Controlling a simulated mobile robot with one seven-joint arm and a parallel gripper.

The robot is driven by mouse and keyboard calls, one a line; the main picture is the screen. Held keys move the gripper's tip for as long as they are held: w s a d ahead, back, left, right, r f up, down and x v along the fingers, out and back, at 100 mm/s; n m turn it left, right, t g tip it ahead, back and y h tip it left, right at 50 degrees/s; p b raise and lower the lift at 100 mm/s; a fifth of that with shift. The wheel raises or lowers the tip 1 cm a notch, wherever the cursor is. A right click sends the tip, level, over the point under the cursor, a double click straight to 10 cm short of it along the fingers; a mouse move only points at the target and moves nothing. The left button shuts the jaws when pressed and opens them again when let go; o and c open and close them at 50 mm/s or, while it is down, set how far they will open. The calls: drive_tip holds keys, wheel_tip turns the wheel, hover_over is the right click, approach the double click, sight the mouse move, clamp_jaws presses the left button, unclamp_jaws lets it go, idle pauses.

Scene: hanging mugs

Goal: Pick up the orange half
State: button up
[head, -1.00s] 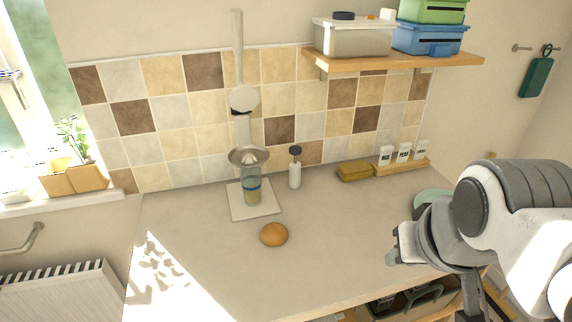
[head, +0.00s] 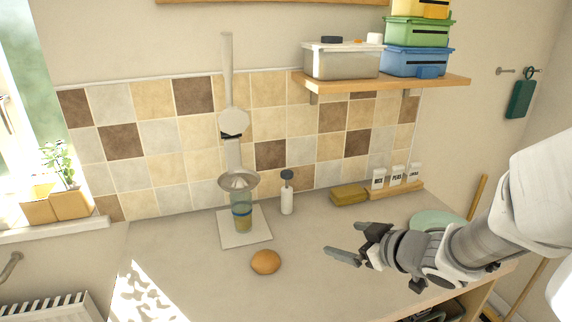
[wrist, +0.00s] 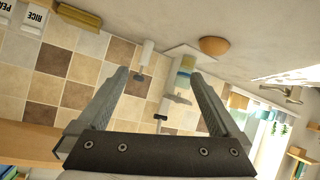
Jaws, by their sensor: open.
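The orange half (head: 265,262) lies on the grey counter, in front of the juicer, with its rounded side up. It also shows in the wrist view (wrist: 214,46), near the top, beyond my fingertips and a little right of the gap between them. My gripper (head: 344,256) is to the right of the orange half and apart from it, above the counter. In the wrist view its two fingers (wrist: 158,76) are spread wide with nothing between them. No part of the orange half is covered by my gripper.
A juicer (head: 240,200) on a white board (head: 230,237) stands behind the orange half. A soap bottle (head: 287,195), a yellow sponge (head: 349,195) and a rack of labelled jars (head: 396,181) line the wall. A wall shelf (head: 440,82) holds boxes. The counter's middle is clear.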

drive_tip(key=s+a+f+n+g+y, duration=0.2)
drive_tip(key=s+a+f+y, duration=0.1)
drive_tip(key=s+a+y, duration=0.1)
drive_tip(key=b, duration=0.4)
approach(267, 257)
drive_tip(key=x, duration=0.4)
drive_tip(key=shift+w+d+r, duration=0.1)
drive_tip(key=shift+w+d, duration=0.15)
drive_tip(key=shift+w, duration=0.1)
drive_tip(key=b+x, duration=0.1)
drive_tip(key=x, duration=0.4)
drive_tip(key=shift+s+a+b, duration=0.25)
drive_tip(key=shift+b, duration=0.15)
drive_tip(key=c, duration=1.5)
drive_tip(key=shift+r+p, duration=0.3)
drive_tip(key=shift+r, duration=0.15)
drive_tip(key=r, duration=0.1)
drive_tip(key=r+p, duration=0.2)
drive_tip(key=r, duration=0.1)
drive_tip(key=shift+d, duration=0.35)
drive_tip(key=s+d+r+p, duration=0.2)
drive_tip(key=d+r, duration=0.4)
drive_tip(key=d, duration=0.5)
drive_tip(key=shift+p, duration=0.8)
